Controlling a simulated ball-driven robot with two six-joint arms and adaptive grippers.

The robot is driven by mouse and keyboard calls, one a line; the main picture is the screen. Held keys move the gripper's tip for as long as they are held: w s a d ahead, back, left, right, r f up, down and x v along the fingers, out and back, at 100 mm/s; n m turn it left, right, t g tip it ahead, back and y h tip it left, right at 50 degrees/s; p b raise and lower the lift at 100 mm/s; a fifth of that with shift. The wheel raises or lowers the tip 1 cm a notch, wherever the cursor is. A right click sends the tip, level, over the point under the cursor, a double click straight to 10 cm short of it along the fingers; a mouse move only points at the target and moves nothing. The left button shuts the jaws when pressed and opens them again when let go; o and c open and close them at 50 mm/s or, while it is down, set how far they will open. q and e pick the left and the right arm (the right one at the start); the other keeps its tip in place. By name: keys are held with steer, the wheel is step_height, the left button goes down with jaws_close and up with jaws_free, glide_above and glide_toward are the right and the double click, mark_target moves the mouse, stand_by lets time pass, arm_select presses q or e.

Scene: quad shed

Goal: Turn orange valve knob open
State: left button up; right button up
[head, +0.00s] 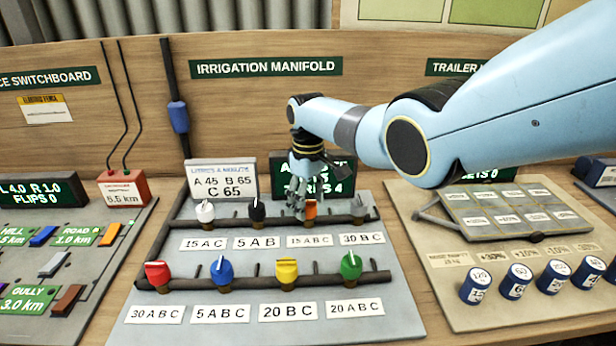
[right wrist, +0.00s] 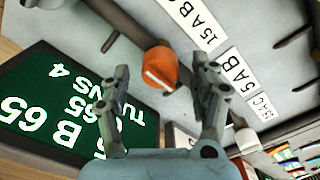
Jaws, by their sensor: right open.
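The orange valve knob (head: 311,208) sits on the back pipe of the irrigation manifold board, third from the left in its row, above a "15 ABC" label. In the right wrist view the orange knob (right wrist: 160,68) shows a white pointer line and lies just beyond the fingertips, between them. My right gripper (head: 300,200) is over the knob from behind and partly hides it. In the right wrist view my right gripper (right wrist: 162,80) is open, with a finger on each side of the knob and gaps visible. My left gripper is not in view.
A black knob (head: 257,210) and a white knob (head: 205,211) stand left on the same pipe. Red (head: 157,273), blue (head: 221,269), yellow (head: 287,270) and green (head: 351,265) knobs line the front pipe. A dark display (head: 340,172) stands close behind the gripper.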

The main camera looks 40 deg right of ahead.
mark_target(308, 201)
step_height(308, 201, up, 11)
steer(key=shift+f, duration=0.15)
stand_by(0.6)
